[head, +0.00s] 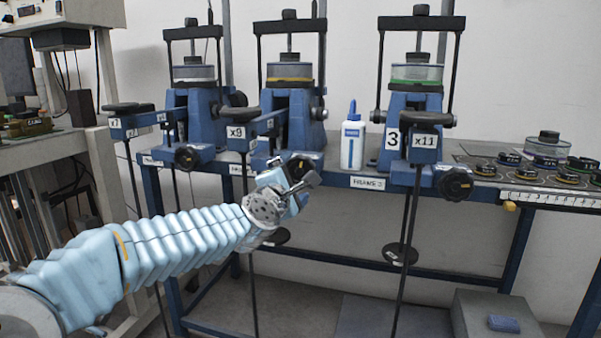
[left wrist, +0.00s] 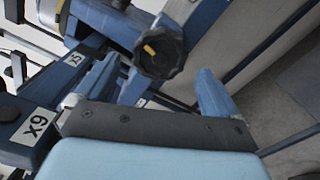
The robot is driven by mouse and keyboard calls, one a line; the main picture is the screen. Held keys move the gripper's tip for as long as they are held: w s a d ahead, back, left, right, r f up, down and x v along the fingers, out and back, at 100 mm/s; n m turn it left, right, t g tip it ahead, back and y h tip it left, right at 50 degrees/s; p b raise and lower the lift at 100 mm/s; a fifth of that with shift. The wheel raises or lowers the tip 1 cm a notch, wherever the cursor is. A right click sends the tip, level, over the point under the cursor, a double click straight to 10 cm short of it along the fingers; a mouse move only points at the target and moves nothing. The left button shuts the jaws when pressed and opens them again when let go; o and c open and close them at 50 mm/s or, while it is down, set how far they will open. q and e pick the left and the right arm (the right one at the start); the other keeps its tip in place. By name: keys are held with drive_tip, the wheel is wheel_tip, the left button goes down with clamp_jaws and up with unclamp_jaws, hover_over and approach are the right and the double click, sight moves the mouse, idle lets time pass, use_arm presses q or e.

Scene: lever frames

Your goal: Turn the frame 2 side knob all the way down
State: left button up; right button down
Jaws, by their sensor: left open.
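Frame 2 (head: 288,115) is the middle blue lever frame, with a yellow ring under its clear cup and an x9 tag on its arm. Its black side knob (head: 301,165) is partly hidden behind my left gripper (head: 299,187) in the head view. In the left wrist view the knob (left wrist: 160,52) is black and lobed with a yellow mark, just beyond the fingertips. My left gripper is open and empty, with its fingers apart on either side below the knob in that view. They look apart from it. My right gripper is not in view.
Frame 1 (head: 191,110) stands left with its own knob (head: 187,157); frame 3 (head: 414,110) stands right with another knob (head: 454,184). A white bottle with a blue cap (head: 352,145) stands between frames 2 and 3. Thin rods with black discs hang below the blue bench.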

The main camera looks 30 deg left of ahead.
sight(299, 172)
use_arm(q)
drive_tip(key=w+m+p, duration=0.1)
drive_tip(key=m+p, duration=0.1)
drive_tip(key=m, duration=0.2)
drive_tip(key=w+a+m+p, duration=0.1)
drive_tip(key=w+m+p, duration=0.1)
drive_tip(key=m+p, duration=0.1)
drive_tip(key=w+m+p, duration=0.2)
drive_tip(key=m, duration=0.2)
drive_tip(key=shift+w+a+r+m+p, duration=0.2)
drive_tip(key=shift+m+p, duration=0.1)
drive_tip(key=shift+p, duration=0.1)
drive_tip(key=shift+w+f, duration=0.15)
drive_tip(key=shift+f, duration=0.15)
drive_tip(key=shift+c, duration=0.8)
drive_tip(key=c, duration=1.2)
drive_tip(key=shift+o, duration=0.2)
